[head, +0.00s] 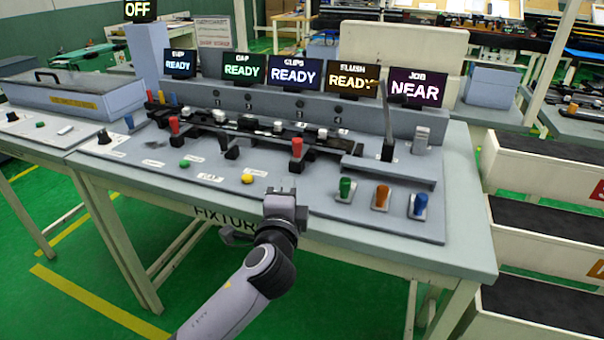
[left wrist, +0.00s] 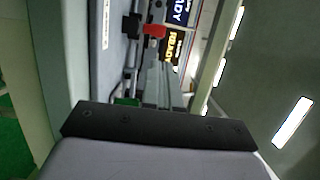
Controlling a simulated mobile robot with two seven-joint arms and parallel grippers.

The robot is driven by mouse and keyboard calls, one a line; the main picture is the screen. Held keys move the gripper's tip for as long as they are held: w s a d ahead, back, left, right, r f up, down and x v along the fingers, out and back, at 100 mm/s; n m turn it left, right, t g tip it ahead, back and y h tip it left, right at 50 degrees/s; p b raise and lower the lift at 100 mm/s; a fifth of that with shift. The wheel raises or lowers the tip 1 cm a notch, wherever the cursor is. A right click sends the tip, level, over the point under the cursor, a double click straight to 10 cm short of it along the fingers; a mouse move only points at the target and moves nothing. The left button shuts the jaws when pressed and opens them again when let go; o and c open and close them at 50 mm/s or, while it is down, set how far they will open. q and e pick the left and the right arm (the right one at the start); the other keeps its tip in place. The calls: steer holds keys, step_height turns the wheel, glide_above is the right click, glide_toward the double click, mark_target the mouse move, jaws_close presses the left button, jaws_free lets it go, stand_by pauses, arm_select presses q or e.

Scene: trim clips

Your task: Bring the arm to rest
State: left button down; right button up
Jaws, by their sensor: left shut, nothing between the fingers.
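My left gripper (head: 281,190) is shut and empty. It is in front of the bench's front edge, in the middle of the head view, with my arm reaching up to it from below. The fixture panel (head: 330,217) lies just beyond it, with a yellow button (head: 247,179) to its left and a green knob (head: 346,187) to its right. In the left wrist view a dark bar of my gripper (left wrist: 155,126) crosses the lower part, and its fingertips cannot be made out. My right gripper is not in view.
Red-topped levers (head: 297,147) and a dark upright post (head: 387,120) stand on the fixture. Displays behind read READY, and the JOB display (head: 417,88) reads NEAR. An orange knob (head: 382,194) and a blue knob (head: 420,205) are at right. Open bins (head: 545,150) stand far right.

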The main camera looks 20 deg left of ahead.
arm_select(q)
steer(key=s+a+f+n+g, duration=0.2)
steer(key=s+f+n+g, duration=0.15)
steer(key=s+f, duration=0.25)
steer(key=s+a+f+n+g, duration=0.3)
steer(key=s+f+n, duration=0.1)
steer(key=s+f, duration=0.2)
steer(key=s+f+n+g+h, duration=0.2)
steer(key=s+f+n+g, duration=0.15)
steer(key=s, duration=0.65)
steer(key=s+f+n+g+h, duration=0.2)
steer(key=s+f+n+g, duration=0.15)
steer(key=s, duration=0.75)
steer(key=w+d+f+m+t+h+p, duration=0.1)
steer(key=w+d+f+t+h, duration=0.1)
steer(key=w+f+t, duration=0.4)
steer(key=shift+w+d+f+p, duration=0.15)
steer(key=shift+d+f+p, duration=0.2)
steer(key=shift+d, duration=0.35)
steer(key=shift+t, duration=0.25)
